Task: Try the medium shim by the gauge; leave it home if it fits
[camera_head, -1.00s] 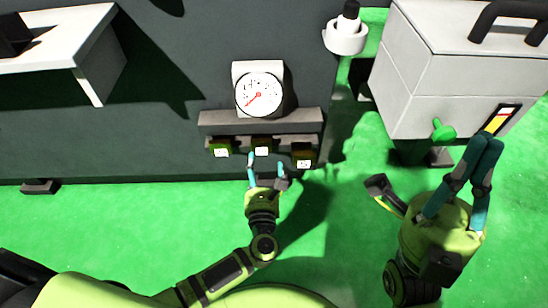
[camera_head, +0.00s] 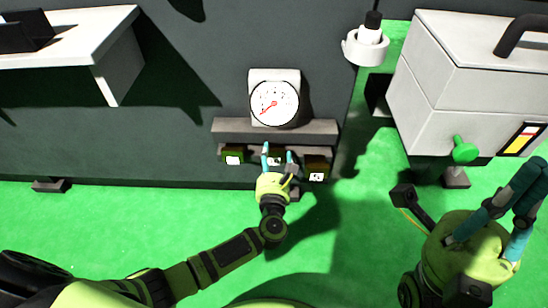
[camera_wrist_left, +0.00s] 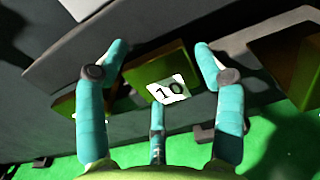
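Three shims with white labels hang under a grey ledge: a green left shim (camera_head: 233,156), a middle shim (camera_head: 276,161) and a brownish right shim (camera_head: 316,168). In the left wrist view the middle shim (camera_wrist_left: 158,66) is an olive block labelled 10. My left gripper (camera_head: 278,153) is at the middle shim. In the left wrist view the fingers of the left gripper (camera_wrist_left: 160,68) stand either side of it, open, with small gaps visible.
The grey ledge (camera_head: 225,127) runs above the shims. A white shelf (camera_head: 75,45) juts out at left. A white cylinder holder (camera_head: 366,47) and a grey box (camera_head: 450,75) with a green knob (camera_head: 465,150) are at right.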

